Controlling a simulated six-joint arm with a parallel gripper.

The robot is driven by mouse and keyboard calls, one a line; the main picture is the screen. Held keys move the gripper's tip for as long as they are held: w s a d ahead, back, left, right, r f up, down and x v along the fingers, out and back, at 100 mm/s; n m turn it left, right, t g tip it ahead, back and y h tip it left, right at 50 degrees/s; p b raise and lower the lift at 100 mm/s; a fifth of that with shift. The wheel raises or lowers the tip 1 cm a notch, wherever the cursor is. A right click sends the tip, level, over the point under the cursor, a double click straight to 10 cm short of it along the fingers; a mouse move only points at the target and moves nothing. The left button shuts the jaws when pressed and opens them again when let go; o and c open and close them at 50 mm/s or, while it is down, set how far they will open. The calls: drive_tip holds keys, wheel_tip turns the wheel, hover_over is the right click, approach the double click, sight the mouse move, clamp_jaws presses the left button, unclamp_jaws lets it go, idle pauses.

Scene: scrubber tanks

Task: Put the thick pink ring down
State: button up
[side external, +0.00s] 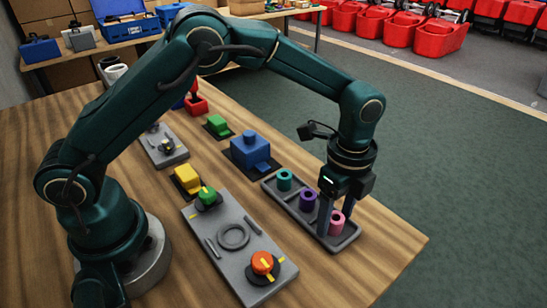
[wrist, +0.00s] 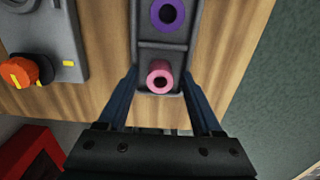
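The thick pink ring (side external: 337,222) stands in the near end compartment of a grey tray (side external: 272,190). My gripper (side external: 334,228) points down over that end of the tray, one finger on either side of the ring. In the wrist view my gripper (wrist: 159,86) is spread wide and touches nothing that I can see. The fingers partly cover the ring in the side view.
A purple ring (side external: 308,199) and a teal ring (side external: 284,179) stand in the tray's other compartments. A grey panel (side external: 205,222) with green and orange knobs lies to the left. A blue block (side external: 250,150) stands behind. The table's right edge is close to the tray.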

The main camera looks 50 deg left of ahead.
sight(336, 217)
drive_tip(key=s+a+r+n+t, duration=0.1)
drive_tip(key=a+r+n, duration=0.1)
drive_tip(key=r, duration=0.6)
drive_tip(key=s+a+r+n, duration=0.1)
drive_tip(key=a+r+n, duration=0.1)
drive_tip(key=r, duration=0.7)
drive_tip(key=s+a+f+n+t, duration=0.1)
drive_tip(key=s+a+n+t, duration=0.1)
drive_tip(key=s+a+n, duration=0.2)
drive_tip(key=s+a+f+n+t, duration=0.2)
drive_tip(key=s+a+n, duration=0.3)
drive_tip(key=s+n, duration=0.5)
drive_tip(key=shift+t, duration=0.3)
drive_tip(key=shift+s, duration=0.1)
